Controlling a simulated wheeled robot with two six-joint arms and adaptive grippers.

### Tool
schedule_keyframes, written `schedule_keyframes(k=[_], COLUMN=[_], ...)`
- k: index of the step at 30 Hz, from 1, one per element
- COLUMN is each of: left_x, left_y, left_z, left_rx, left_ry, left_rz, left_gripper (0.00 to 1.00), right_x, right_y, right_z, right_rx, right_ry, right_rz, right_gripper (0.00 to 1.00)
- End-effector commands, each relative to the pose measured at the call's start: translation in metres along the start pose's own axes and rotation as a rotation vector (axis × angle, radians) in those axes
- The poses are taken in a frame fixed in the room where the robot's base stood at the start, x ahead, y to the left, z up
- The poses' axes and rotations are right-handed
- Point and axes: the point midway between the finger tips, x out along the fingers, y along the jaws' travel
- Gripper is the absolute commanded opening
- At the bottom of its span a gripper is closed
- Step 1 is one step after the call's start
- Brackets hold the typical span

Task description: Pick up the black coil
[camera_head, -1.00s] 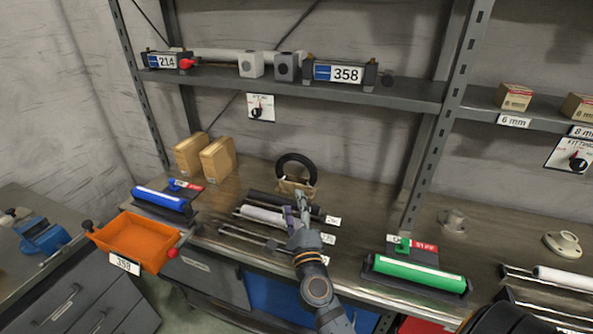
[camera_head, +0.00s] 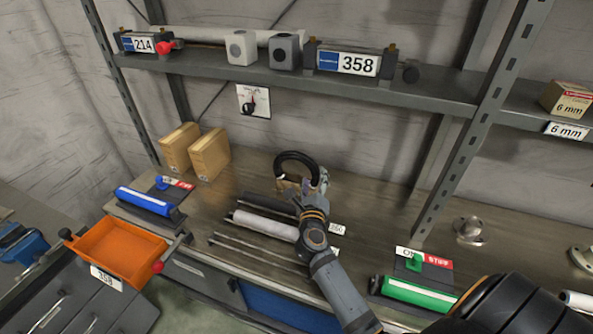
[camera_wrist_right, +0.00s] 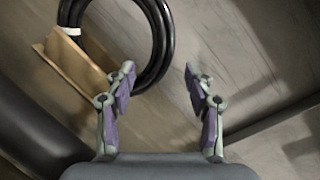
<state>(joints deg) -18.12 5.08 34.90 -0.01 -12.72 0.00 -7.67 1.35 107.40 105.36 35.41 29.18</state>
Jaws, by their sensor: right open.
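The black coil (camera_head: 295,154) is a dark ring standing upright in a small tan holder (camera_head: 290,186) at the back of the bench. In the right wrist view the coil (camera_wrist_right: 160,40) is at the upper left, with the tan holder (camera_wrist_right: 75,65) across it. My right gripper (camera_head: 319,181) is beside the coil's right side. Its fingers (camera_wrist_right: 158,72) are apart with nothing between their tips. The left finger overlaps the coil's lower right edge in the picture; I cannot tell whether they touch. My left gripper is not in view.
Dark and white rollers (camera_head: 264,224) lie just in front of the holder. Two cardboard boxes (camera_head: 209,155) stand to the left, with a blue roller (camera_head: 145,201) and an orange tray (camera_head: 122,250). A shelf (camera_head: 420,96) overhangs the back. A green roller (camera_head: 420,295) is at right.

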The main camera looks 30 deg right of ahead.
Motion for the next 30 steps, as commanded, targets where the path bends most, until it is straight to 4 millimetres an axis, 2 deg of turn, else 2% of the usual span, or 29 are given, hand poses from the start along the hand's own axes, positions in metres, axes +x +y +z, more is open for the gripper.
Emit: schedule_keyframes(k=[4,7,13,21,30], left_x=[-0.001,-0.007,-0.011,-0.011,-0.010], left_y=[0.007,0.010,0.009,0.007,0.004], left_z=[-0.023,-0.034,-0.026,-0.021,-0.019], left_rx=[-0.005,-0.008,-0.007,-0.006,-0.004], left_ry=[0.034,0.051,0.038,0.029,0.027], left_rz=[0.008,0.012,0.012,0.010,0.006], left_gripper=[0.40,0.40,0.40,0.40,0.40], right_x=[0.004,0.018,0.049,0.053,0.053], right_y=[0.000,-0.001,0.002,0.003,0.003], right_z=[0.001,0.005,0.006,0.005,0.005], right_rx=[-0.001,-0.003,-0.002,0.000,-0.001], right_ry=[0.000,-0.002,-0.001,0.000,0.000], right_rz=[-0.001,-0.002,-0.001,0.000,0.000], right_gripper=[0.54,0.54,0.54,0.54,0.15])
